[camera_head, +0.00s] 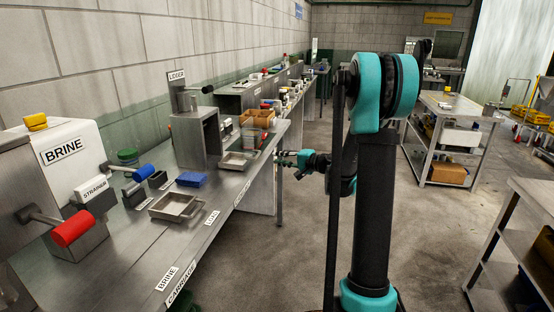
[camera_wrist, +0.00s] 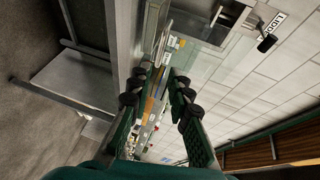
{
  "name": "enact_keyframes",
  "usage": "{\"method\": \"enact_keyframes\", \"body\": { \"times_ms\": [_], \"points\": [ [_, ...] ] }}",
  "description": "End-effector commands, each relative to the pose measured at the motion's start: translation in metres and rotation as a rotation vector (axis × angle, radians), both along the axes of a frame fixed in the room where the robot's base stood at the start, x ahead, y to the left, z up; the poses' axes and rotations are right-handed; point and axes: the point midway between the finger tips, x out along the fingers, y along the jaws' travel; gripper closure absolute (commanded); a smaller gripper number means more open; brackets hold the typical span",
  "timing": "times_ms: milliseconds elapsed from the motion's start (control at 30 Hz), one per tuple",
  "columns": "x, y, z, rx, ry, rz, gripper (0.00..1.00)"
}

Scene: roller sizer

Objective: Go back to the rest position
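My gripper (camera_head: 283,158) is at the end of my arm, beside the right edge of the steel bench in the head view. In the wrist view my gripper (camera_wrist: 162,74) has its two fingers spread apart with a gap between them. No object shows held between them. The gap looks along the far benches and their small items. The bench holding the lidder (camera_head: 196,135) is to the left of my gripper in the head view. Whether the gripper touches the bench edge cannot be told.
A bench (camera_head: 222,208) carries a brine unit (camera_head: 72,150) with a red handle (camera_head: 72,227), metal trays and a blue block (camera_head: 191,179). A metal cart (camera_head: 452,104) stands at right, with a shelf (camera_head: 527,215) nearer. The floor (camera_head: 290,265) between is open.

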Motion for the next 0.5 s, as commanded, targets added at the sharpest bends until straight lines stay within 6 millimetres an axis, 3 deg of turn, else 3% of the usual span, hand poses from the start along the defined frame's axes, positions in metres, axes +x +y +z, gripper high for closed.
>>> {"method": "enact_keyframes", "body": {
  "times_ms": [267,367,500],
  "points": [
    [-0.009,0.004,-0.002,-0.031,0.006,0.009,0.81],
    [-0.033,0.012,-0.008,-0.115,0.021,0.031,0.81],
    [-0.088,0.022,-0.028,-0.307,0.057,0.085,0.81]
  ]
}}
